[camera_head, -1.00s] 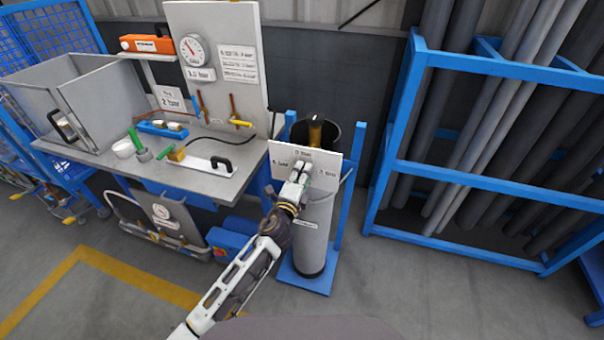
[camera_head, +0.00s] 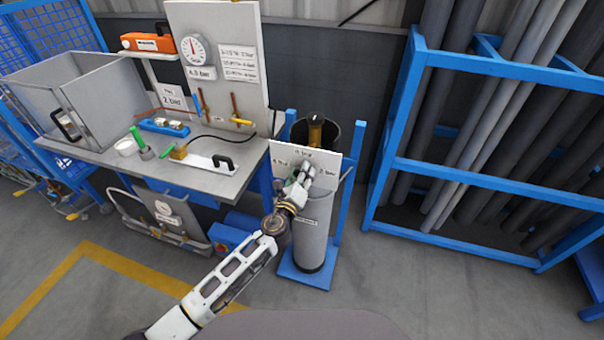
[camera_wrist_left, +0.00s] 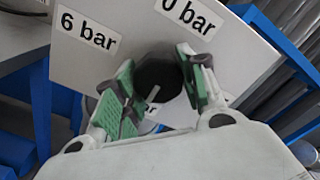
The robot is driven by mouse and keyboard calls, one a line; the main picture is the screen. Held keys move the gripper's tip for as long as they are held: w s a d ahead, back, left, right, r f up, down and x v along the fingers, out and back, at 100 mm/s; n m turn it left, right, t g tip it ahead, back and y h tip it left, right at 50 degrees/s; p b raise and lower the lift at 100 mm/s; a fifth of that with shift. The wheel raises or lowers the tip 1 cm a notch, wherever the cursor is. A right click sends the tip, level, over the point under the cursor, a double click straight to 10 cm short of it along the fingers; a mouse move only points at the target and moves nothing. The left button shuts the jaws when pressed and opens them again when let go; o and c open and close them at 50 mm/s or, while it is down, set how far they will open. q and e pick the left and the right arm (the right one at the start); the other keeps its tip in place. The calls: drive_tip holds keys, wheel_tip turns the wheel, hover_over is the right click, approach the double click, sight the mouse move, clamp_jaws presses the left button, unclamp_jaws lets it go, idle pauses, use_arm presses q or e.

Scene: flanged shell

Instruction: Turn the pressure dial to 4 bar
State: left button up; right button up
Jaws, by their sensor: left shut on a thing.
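The dark pressure dial knob (camera_wrist_left: 158,78) with a white pointer line sits on a white panel (camera_head: 325,160). My left gripper (camera_wrist_left: 160,85) is shut on the knob, with one green pad on each side. In the head view the left gripper (camera_head: 299,184) covers the knob. The wrist view shows a "6 bar" label (camera_wrist_left: 88,29) and a "0 bar" label (camera_wrist_left: 190,13); the pointer's lower surroundings are partly hidden by the fingers. A round gauge (camera_head: 194,50) stands on the bench backboard, above a small blurred readout (camera_head: 200,73) that seems to begin with 4.
The panel is in front of a grey cylinder (camera_head: 312,235) in a blue stand. The workbench (camera_head: 215,185) at left carries a grey box, a green-handled tool and a black-handled plate. A blue rack (camera_head: 490,185) of pipes stands at right. The floor in front is clear.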

use_arm(q)
drive_tip(key=shift+f, duration=0.1)
idle(0.3)
drive_tip(key=o, duration=1)
drive_tip(key=shift+o, duration=0.2)
drive_tip(key=v, duration=1.2)
idle(0.5)
